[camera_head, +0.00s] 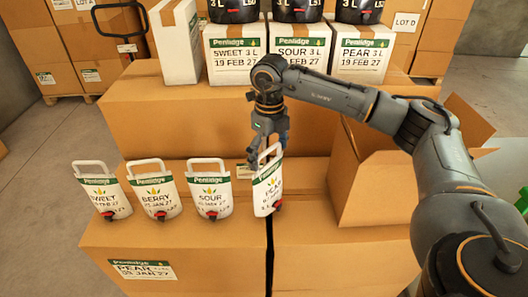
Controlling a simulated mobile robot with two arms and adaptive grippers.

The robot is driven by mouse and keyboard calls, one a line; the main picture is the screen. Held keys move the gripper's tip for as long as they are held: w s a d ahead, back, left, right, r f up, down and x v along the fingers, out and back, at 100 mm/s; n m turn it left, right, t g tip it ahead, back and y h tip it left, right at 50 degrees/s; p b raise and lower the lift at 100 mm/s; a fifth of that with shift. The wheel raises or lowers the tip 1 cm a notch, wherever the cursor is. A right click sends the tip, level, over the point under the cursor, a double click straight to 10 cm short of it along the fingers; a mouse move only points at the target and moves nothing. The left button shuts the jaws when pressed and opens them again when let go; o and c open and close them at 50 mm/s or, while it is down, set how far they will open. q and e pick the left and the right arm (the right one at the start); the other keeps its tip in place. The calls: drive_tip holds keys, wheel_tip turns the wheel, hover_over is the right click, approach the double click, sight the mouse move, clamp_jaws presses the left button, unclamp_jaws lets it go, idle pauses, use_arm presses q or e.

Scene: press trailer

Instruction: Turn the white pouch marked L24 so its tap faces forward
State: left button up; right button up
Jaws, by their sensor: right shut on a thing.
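A white pouch (267,189) with a green Penlidge band and a white loop handle stands at the right end of a row on the front cardboard boxes. Its red tap is low on its right side. The pouch looks narrower than its neighbours and turned at an angle to them, slightly tilted. My right gripper (266,158) comes down from above and is shut on this pouch near its handle. Its fingers hide part of the top. The mark L24 is too small to read on any pouch. My left gripper is out of view.
Three white pouches, Sweet (101,192), Berry (155,197) and Sour (210,193), stand to the left with red taps in front. An open cardboard box (375,185) stands close on the right. White cartons (300,53) with dark containers stand behind. The box top before the row is clear.

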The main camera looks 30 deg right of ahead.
drive_tip(key=shift+w+m, duration=0.25)
drive_tip(key=shift+m, duration=0.35)
drive_tip(key=shift+w+m+p, duration=0.1)
drive_tip(key=shift+m+p, duration=0.35)
drive_tip(key=shift+m, duration=0.45)
drive_tip(key=m, duration=0.3)
drive_tip(key=shift+r+p, duration=0.1)
drive_tip(key=shift+p, duration=0.3)
drive_tip(key=m, duration=0.3)
drive_tip(key=shift+a+p, duration=0.1)
drive_tip(key=shift+p, duration=0.25)
drive_tip(key=shift+f+m, duration=0.3)
drive_tip(key=shift+f, duration=0.05)
use_arm(q)
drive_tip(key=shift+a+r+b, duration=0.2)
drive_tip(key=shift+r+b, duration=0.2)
drive_tip(key=shift+b, duration=0.45)
use_arm(e)
drive_tip(key=shift+f, duration=0.85)
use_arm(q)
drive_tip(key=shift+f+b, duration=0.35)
use_arm(e)
drive_tip(key=shift+f, duration=0.45)
drive_tip(key=o, duration=1.5)
drive_tip(key=shift+s, duration=0.2)
